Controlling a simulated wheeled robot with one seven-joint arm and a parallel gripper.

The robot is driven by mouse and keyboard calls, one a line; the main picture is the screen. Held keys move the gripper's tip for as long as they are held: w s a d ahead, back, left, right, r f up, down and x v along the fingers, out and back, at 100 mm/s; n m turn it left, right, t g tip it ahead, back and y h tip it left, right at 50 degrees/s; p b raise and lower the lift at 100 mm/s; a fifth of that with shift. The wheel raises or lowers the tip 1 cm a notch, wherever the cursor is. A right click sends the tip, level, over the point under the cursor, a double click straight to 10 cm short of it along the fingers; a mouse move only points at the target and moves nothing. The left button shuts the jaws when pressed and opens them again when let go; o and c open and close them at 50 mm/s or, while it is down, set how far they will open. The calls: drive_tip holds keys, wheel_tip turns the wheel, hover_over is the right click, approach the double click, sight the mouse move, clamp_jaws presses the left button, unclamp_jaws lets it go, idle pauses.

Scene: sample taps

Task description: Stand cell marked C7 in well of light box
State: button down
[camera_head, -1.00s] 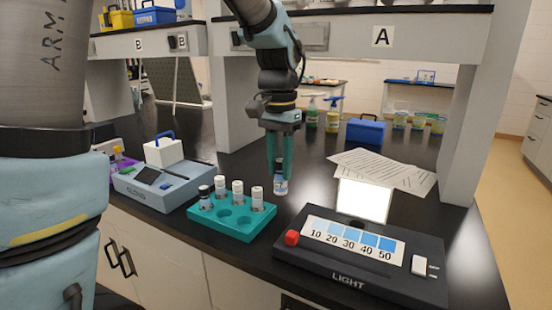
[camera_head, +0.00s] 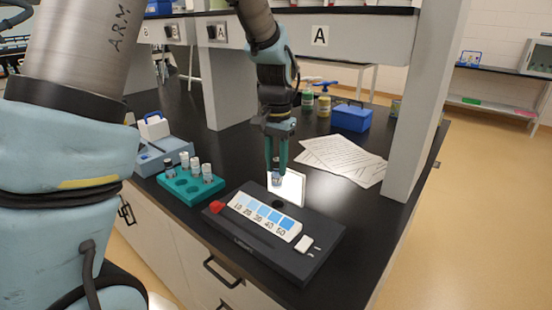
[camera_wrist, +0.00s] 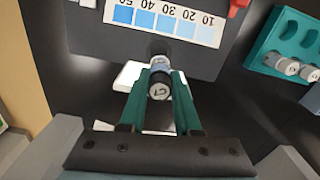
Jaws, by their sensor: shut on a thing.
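My gripper (camera_head: 276,170) is shut on a small cell (camera_head: 276,182), held upright just in front of the lit white panel (camera_head: 292,190) of the light box. In the wrist view the cell (camera_wrist: 160,89) sits between my teal fingertips (camera_wrist: 160,80); its cap carries a mark that looks like C7, not sharp. The black light box (camera_head: 290,262) has a strip of blue shades numbered 10 to 50. The dark round well (camera_head: 278,205) lies at the panel's foot, slightly below the cell in the head view. The cell appears above the well, not in it.
A teal rack (camera_head: 196,190) with several capped cells stands left of the light box. Papers (camera_head: 342,158) and a blue case (camera_head: 351,117) lie behind. A grey shelf post stands at right.

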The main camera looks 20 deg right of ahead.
sight(277, 187)
drive_tip(key=shift+s+d+f, duration=0.1)
drive_tip(key=shift+f, duration=0.15)
wheel_tip(277, 187, down, 4)
drive_tip(key=b, duration=0.4)
drive_tip(key=shift+f, duration=0.25)
idle(0.4)
drive_tip(key=shift+f, duration=0.75)
drive_tip(key=shift+f+b, duration=0.1)
drive_tip(key=shift+b, duration=0.2)
drive_tip(key=shift+f, duration=0.45)
drive_tip(key=c, duration=0.5)
unclamp_jaws()
drive_tip(key=shift+c, duration=0.2)
